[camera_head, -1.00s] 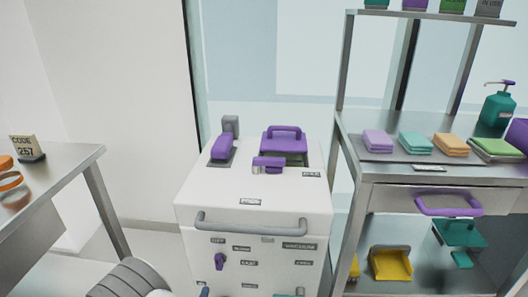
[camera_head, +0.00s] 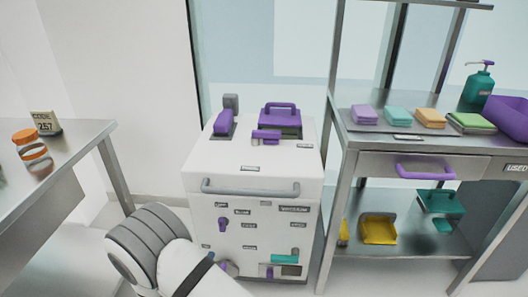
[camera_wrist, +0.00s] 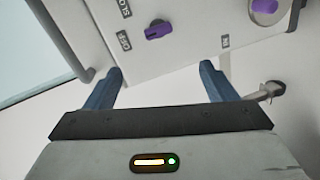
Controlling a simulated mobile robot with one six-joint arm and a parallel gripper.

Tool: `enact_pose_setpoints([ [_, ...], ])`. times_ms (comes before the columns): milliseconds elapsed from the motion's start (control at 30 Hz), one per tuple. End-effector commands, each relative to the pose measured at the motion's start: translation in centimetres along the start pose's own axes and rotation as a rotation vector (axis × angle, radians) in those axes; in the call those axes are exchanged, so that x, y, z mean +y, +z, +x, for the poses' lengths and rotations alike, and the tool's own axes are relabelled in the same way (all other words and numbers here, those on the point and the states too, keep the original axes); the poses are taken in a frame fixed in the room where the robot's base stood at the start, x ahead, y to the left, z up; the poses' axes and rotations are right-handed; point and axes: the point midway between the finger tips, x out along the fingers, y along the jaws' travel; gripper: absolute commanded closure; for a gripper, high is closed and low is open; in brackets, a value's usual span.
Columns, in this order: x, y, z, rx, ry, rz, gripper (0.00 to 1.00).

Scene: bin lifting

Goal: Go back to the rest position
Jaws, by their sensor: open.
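My gripper (camera_wrist: 163,88) shows in the wrist view with its two blue fingers wide apart and nothing between them. It faces the front of a white cabinet (camera_wrist: 185,45) with a purple knob (camera_wrist: 159,30), apart from it as far as I can tell. In the head view my arm (camera_head: 165,255) is at the lower left, in front of the white cabinet (camera_head: 205,178); the gripper itself is hidden there.
A steel table (camera_head: 80,145) with an orange-lidded jar (camera_head: 27,138) and a code sign (camera_head: 45,123) stands left. A steel shelf unit (camera_head: 345,150) with folded cloths (camera_head: 397,115) and a purple-handled drawer (camera_head: 375,166) stands right. The cabinet has a grey front bar (camera_head: 250,191).

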Motion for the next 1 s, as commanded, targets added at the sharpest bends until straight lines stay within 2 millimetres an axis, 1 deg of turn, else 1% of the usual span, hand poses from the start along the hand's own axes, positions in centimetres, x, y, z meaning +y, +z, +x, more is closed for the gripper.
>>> enact_pose_setpoints([
  [33, 1.5, -0.2, 0.5, -0.007, -0.027, 0.043, 0.22],
  [167, 4.1, -0.7, 1.8, -0.015, -0.114, 0.161, 0.22],
  [267, 7.0, -1.1, 2.8, -0.025, -0.200, 0.274, 0.22],
  [367, 11.2, -1.3, 3.8, -0.038, -0.305, 0.416, 0.22],
  [400, 13.2, -1.3, 4.0, -0.043, -0.351, 0.476, 0.22],
  [467, 16.0, -1.1, 4.2, -0.055, -0.418, 0.559, 0.22],
  [500, 17.9, -0.8, 4.2, -0.063, -0.462, 0.610, 0.22],
  [533, 19.3, -0.6, 4.2, -0.070, -0.493, 0.646, 0.22],
  [567, 20.7, -0.3, 4.0, -0.077, -0.524, 0.680, 0.22],
  [600, 22.6, 0.1, 3.7, -0.090, -0.564, 0.724, 0.22],
  [667, 25.5, 0.9, 3.1, -0.111, -0.621, 0.783, 0.22],
  [700, 27.4, 1.6, 2.5, -0.128, -0.656, 0.818, 0.22],
  [767, 30.1, 2.8, 1.6, -0.159, -0.706, 0.865, 0.22],
  [800, 31.9, 3.7, 0.7, -0.182, -0.736, 0.894, 0.22],
  [867, 34.5, 5.2, -0.6, -0.223, -0.777, 0.931, 0.22],
  [900, 36.2, 6.3, -1.7, -0.256, -0.801, 0.953, 0.22],
  [967, 38.6, 8.1, -3.4, -0.307, -0.833, 0.984, 0.22],
  [1000, 40.1, 9.3, -4.7, -0.346, -0.851, 1.002, 0.22],
])
